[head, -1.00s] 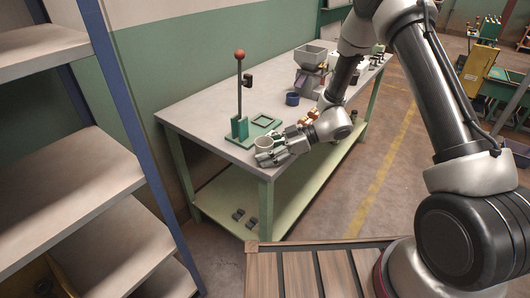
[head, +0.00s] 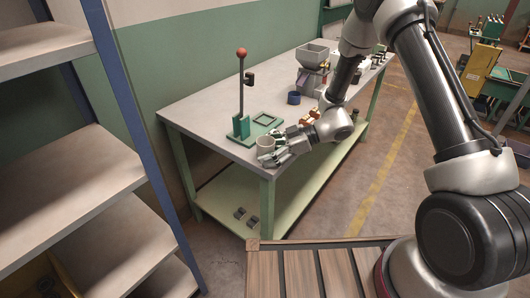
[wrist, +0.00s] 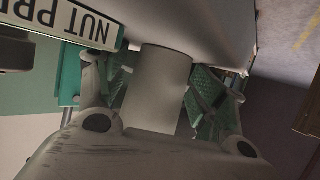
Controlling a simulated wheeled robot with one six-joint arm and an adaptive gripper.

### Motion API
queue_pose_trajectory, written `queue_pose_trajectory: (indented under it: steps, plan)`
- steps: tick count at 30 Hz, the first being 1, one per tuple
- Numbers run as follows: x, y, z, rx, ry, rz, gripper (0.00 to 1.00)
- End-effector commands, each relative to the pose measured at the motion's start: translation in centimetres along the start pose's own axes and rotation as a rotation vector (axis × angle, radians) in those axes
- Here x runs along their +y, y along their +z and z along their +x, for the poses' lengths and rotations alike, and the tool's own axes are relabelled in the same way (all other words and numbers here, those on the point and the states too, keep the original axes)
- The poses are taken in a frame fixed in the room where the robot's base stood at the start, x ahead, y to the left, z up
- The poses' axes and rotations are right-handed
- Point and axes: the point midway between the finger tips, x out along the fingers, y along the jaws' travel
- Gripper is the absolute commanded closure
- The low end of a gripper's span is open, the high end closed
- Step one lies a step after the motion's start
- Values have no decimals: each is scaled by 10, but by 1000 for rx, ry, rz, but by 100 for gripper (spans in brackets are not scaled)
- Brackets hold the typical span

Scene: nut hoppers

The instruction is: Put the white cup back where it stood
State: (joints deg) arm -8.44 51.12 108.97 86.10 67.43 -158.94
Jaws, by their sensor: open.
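The white cup (head: 265,145) stands upright at the near end of the grey workbench, just in front of the green lever press (head: 242,122). My gripper (head: 274,150) is low over the bench on the cup's right side, its fingers open and reaching to the cup. In the wrist view the cup (wrist: 157,88) fills the space between the two spread fingers (wrist: 158,92), with its lower part hidden by my gripper body. Whether a finger touches the cup cannot be told.
A sign reading "NUT PR..." (wrist: 66,20) and green press parts show near the fingers. A dark blue ring-like cup (head: 293,98), orange-brown parts (head: 309,115) and a grey hopper (head: 312,56) stand farther along the bench. Tall shelving (head: 68,160) is at left.

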Motion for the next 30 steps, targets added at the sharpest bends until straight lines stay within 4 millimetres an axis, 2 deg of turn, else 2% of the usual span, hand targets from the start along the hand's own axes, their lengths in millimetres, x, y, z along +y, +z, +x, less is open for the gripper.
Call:
queue_pose_trajectory:
  steps: [2, 12, 16, 21, 26, 30]
  plan:
    - [-1, 0, -7, -11, 3, 10, 30]
    - [1, -3, -83, -6, 8, 4, 30]
    - [1, -4, -106, -5, 6, 2, 30]
    - [0, -4, -121, -4, 4, 2, 30]
    - [0, -5, -124, -4, 4, 1, 30]
    - [-6, -16, -132, -30, -13, 35, 30]
